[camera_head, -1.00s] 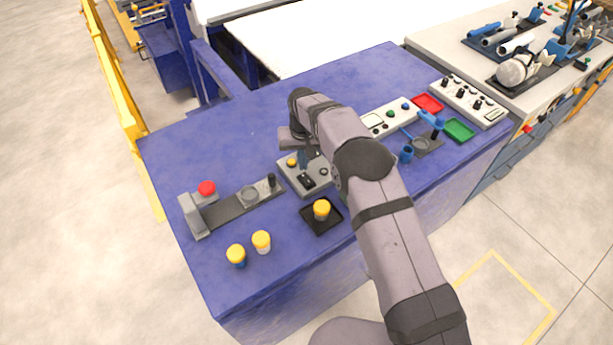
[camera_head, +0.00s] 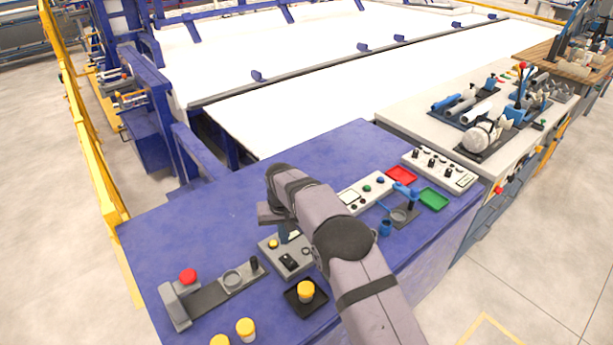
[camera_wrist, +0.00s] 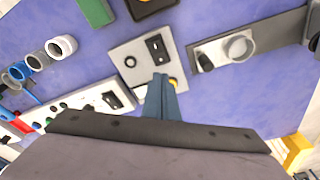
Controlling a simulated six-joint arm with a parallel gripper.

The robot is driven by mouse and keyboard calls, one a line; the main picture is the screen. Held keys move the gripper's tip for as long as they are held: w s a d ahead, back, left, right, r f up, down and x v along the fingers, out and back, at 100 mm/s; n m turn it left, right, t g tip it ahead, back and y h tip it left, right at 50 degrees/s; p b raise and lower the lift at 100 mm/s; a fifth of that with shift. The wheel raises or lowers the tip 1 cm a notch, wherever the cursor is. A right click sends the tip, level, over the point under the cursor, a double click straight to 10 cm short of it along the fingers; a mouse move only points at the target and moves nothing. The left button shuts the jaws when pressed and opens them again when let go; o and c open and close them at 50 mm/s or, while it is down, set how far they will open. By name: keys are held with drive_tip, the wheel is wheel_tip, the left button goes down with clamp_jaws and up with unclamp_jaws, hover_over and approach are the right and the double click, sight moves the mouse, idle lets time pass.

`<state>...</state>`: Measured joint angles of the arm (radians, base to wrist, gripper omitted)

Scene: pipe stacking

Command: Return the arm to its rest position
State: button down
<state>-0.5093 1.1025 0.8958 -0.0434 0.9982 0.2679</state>
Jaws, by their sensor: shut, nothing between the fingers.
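My arm (camera_head: 345,255) reaches over the blue bench, bent at the elbow. My gripper (camera_head: 290,234) hangs above a small grey switch box (camera_head: 272,257) and is partly hidden by the wrist. In the wrist view my gripper (camera_wrist: 162,82) shows as narrow blue-grey fingers, shut and empty. I cannot tell whether the tips touch the box.
The blue bench (camera_head: 210,225) carries a red-button fixture (camera_head: 178,305), a yellow-capped part on a black tray (camera_head: 290,307), two more yellow-capped parts at the front, a white control panel (camera_head: 350,199), and red (camera_head: 401,175) and green (camera_head: 433,199) trays. Bare bench lies at back left.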

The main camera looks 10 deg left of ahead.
drive_tip(key=s+d+r+m, duration=0.1)
drive_tip(key=s+d+r, duration=0.25)
drive_tip(key=d, duration=0.25)
drive_tip(key=s+d+r+g, duration=0.1)
drive_tip(key=s+d+r, duration=0.1)
drive_tip(key=s+d, duration=0.35)
drive_tip(key=s+d+r+m, duration=0.1)
drive_tip(key=s+d+r, duration=0.15)
drive_tip(key=d, duration=0.55)
drive_tip(key=s+d, duration=0.4)
drive_tip(key=s, duration=0.6)
drive_tip(key=s+d+m, duration=0.1)
drive_tip(key=s+d, duration=0.4)
drive_tip(key=s, duration=0.5)
drive_tip(key=shift+d+g, duration=0.2)
drive_tip(key=shift+g, duration=0.2)
drive_tip(key=shift+r, duration=0.1)
